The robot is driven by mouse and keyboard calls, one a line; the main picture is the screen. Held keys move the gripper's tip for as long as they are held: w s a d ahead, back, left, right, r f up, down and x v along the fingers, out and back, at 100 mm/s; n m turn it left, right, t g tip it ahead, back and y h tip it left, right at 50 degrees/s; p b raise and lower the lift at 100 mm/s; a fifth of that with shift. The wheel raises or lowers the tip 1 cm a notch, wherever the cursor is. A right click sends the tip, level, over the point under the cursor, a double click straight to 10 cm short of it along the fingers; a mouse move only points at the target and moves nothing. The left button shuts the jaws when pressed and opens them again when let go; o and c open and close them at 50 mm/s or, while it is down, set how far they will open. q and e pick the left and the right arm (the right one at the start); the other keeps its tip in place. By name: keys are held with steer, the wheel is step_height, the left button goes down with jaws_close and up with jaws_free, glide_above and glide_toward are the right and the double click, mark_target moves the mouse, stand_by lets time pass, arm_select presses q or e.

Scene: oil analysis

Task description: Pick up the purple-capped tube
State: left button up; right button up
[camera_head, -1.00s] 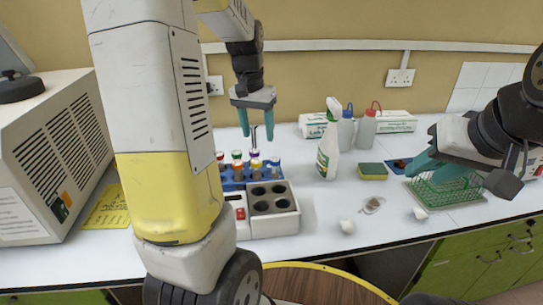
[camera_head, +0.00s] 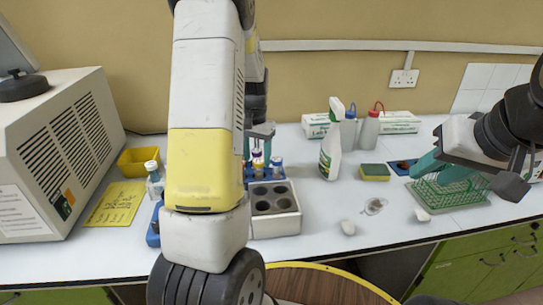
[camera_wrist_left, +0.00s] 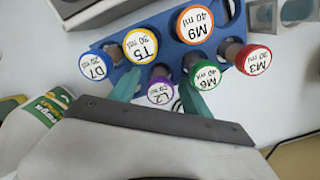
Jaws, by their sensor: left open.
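The purple-capped tube, labelled L2 (camera_wrist_left: 160,90), stands in the blue rack (camera_wrist_left: 237,22) in the left wrist view. My left gripper (camera_wrist_left: 162,92) is open, with one teal finger on each side of the purple cap. I cannot tell whether either finger touches it. In the head view my left gripper (camera_head: 262,131) is above the rack, largely hidden behind my left arm, which also hides much of the rack. My right gripper (camera_head: 440,166) has its teal fingers apart, over a green wire rack (camera_head: 452,196), and looks empty.
Close neighbours in the rack include a green cap (camera_wrist_left: 204,75), an orange cap (camera_wrist_left: 195,24) and a yellow cap (camera_wrist_left: 140,46). A grey block with wells (camera_head: 275,223) stands in front. A spray bottle (camera_head: 331,150) is to the right, a large machine (camera_head: 55,150) to the left.

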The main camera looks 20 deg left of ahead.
arm_select(q)
steer(key=shift+f, duration=0.1)
steer(key=shift+c, duration=0.5)
jaws_close()
